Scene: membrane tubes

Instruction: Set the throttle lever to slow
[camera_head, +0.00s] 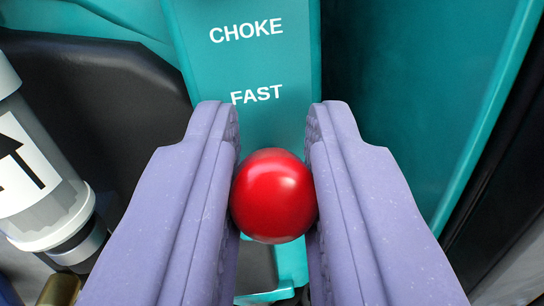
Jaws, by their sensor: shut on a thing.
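The throttle lever's round red knob (273,195) is between the two purple fingers of my gripper (273,190), which are shut on it from left and right. The knob lies below the word FAST on a teal panel (262,65). The word CHOKE is printed higher up on the same panel. No SLOW label is readable; the panel below the knob is mostly hidden by the knob and fingers. The lever's stem is hidden behind the knob.
A grey and white cylinder (40,180) with a black arrow label stands at the left. A black curved part (95,100) is behind it. A large teal surface (415,90) rises at the right, with a dark edge beside it.

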